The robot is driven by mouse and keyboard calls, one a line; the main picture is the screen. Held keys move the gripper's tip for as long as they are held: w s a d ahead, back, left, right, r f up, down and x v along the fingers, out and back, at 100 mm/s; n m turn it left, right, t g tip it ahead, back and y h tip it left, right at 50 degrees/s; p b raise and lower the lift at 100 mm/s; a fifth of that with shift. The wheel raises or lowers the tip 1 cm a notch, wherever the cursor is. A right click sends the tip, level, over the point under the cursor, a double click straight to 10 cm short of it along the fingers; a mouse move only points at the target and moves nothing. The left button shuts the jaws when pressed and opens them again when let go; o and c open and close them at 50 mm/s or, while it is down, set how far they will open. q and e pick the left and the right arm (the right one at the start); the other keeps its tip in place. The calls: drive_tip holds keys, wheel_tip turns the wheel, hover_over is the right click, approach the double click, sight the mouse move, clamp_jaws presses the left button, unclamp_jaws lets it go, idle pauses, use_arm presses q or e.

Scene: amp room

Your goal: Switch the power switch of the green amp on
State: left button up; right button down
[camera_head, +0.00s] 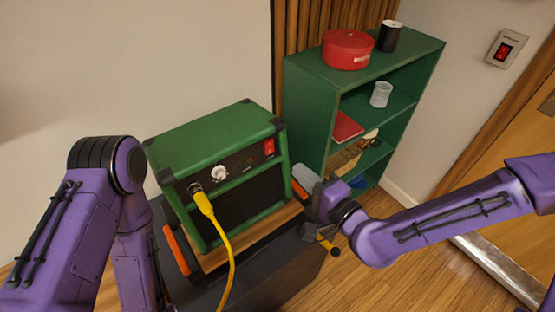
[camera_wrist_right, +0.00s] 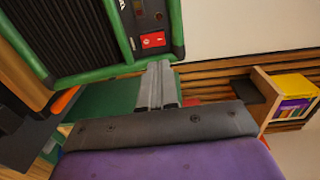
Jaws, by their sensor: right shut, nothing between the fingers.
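The green amp (camera_head: 208,135) sits on a dark stand with its control panel facing me. Its red power switch (camera_head: 269,147) is at the upper right of the panel. The switch also shows in the right wrist view (camera_wrist_right: 153,39); I cannot tell its on or off position. My right gripper (camera_head: 304,176) is just right of the amp, below the switch in the head view. In the wrist view its fingers (camera_wrist_right: 160,68) are together and empty, a little below the switch. My left arm stands left of the amp; its gripper is out of view.
A yellow cable (camera_head: 224,232) runs from the amp's panel, beside a white knob (camera_head: 219,173). A green shelf (camera_head: 310,100) behind holds a red round box (camera_head: 347,50), a black cup (camera_head: 389,37) and a pale cup (camera_head: 381,94). A red wall switch (camera_head: 504,51) is at right.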

sight(270, 143)
drive_tip(key=x, duration=0.9)
drive_tip(key=shift+w+a+r+p, duration=0.15)
drive_tip(key=shift+w+a+p, duration=0.1)
drive_tip(key=shift+p, duration=0.1)
drive_tip(key=shift+w+a+b, duration=0.15)
drive_tip(key=shift+w+b, duration=0.05)
drive_tip(key=shift+b, duration=0.3)
drive_tip(key=shift+r, duration=0.1)
drive_tip(key=shift+s+r+p, duration=0.15)
drive_tip(key=shift+s+p, duration=0.15)
drive_tip(key=shift+p, duration=0.05)
drive_tip(key=r+p+v, duration=0.3)
drive_tip(key=p+v, duration=0.1)
drive_tip(key=v, duration=0.9)
